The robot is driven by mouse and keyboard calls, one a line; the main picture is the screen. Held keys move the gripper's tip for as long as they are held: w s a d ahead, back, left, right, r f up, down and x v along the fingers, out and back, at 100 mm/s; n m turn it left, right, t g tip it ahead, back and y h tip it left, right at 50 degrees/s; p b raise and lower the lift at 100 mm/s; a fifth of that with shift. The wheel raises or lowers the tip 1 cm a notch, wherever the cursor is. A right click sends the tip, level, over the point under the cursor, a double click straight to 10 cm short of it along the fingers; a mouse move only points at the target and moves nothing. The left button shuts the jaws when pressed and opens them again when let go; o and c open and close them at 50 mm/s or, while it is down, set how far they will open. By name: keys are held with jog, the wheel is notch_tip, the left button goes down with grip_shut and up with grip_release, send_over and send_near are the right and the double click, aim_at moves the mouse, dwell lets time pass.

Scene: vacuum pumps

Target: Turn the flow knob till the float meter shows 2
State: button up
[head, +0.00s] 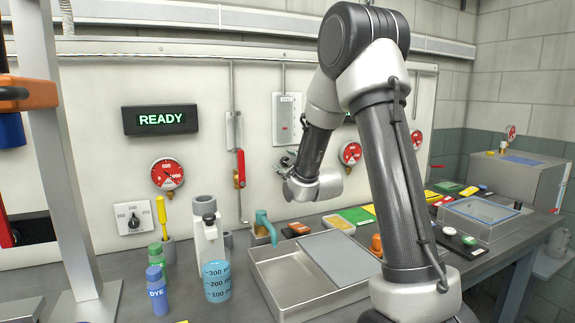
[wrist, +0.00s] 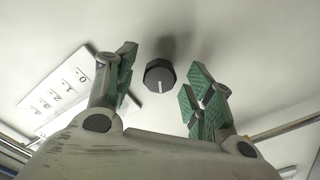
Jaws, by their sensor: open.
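The flow knob (wrist: 159,77) is a dark, many-sided knob with a white pointer line, on the pale panel. In the wrist view it shows between the two green-padded fingers of my gripper (wrist: 161,84), with a clear gap on each side. My gripper is open and holds nothing. The float meter (wrist: 68,88) is a white plate with a printed number scale, left of the knob. In the head view the float meter (head: 286,118) is on the wall above my gripper (head: 285,165); its float level is too small to read. The knob is hidden there.
A red-handled valve (head: 240,170) on a pipe is left of my gripper. Below are a metal tray (head: 265,290), a teal-handled thing (head: 265,225) and a beaker of blue liquid (head: 217,282). A READY display (head: 160,119) and red gauge (head: 167,174) are on the wall.

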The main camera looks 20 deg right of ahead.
jog(key=shift+s, duration=0.25)
jog(key=shift+s, duration=0.75)
jog(key=shift+s, duration=3)
